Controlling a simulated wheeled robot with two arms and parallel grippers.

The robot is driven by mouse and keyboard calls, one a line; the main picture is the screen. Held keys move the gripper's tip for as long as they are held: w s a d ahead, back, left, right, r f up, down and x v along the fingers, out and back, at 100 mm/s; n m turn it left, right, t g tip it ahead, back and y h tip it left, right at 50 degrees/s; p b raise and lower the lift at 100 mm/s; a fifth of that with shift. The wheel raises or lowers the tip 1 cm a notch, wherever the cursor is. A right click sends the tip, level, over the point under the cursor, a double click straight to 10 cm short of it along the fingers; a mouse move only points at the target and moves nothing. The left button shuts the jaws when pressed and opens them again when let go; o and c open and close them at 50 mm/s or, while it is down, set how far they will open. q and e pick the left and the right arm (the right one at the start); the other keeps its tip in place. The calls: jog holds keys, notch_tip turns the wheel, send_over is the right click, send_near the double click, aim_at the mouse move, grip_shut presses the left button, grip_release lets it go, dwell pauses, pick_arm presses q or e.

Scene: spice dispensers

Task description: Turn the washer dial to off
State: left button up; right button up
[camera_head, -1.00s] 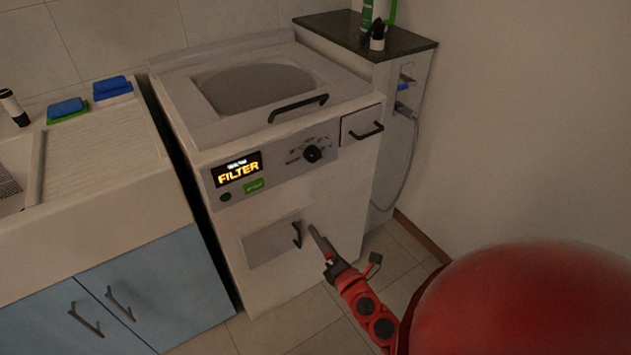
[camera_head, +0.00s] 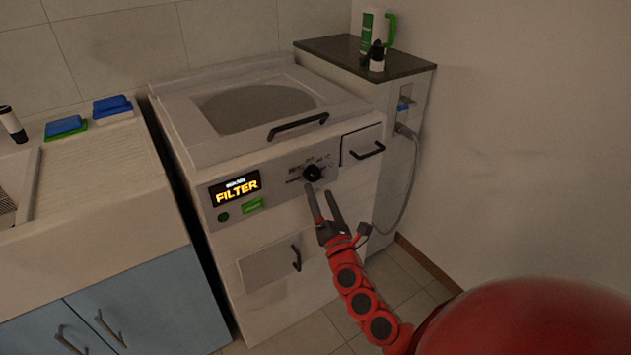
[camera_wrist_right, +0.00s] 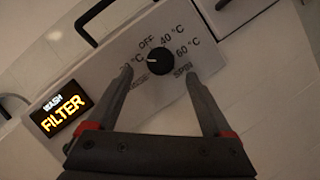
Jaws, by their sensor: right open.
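The washer (camera_head: 270,225) is a white top-loading machine against the wall, with a grey control panel on its front. Its black dial (camera_head: 312,172) sits right of the lit FILTER display (camera_head: 236,188). In the right wrist view the dial (camera_wrist_right: 159,61) has labels around it, including OFF at upper left, 40 °C and 60 °C; its pointer mark looks directed left. My right gripper (camera_head: 322,190) is open just below the dial in the head view. In the right wrist view its two fingers (camera_wrist_right: 156,80) spread either side below the dial, apart from it. My left gripper is not in view.
A black lid handle (camera_head: 298,126) and a drawer handle (camera_head: 370,150) stick out near the dial. A lower door handle (camera_head: 296,258) is below. A dark-topped cabinet (camera_head: 375,62) with bottles stands right. A sink counter (camera_head: 90,190) is left.

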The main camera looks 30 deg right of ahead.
aim_at(314, 178)
jog(key=shift+x, duration=2.3)
grip_shut()
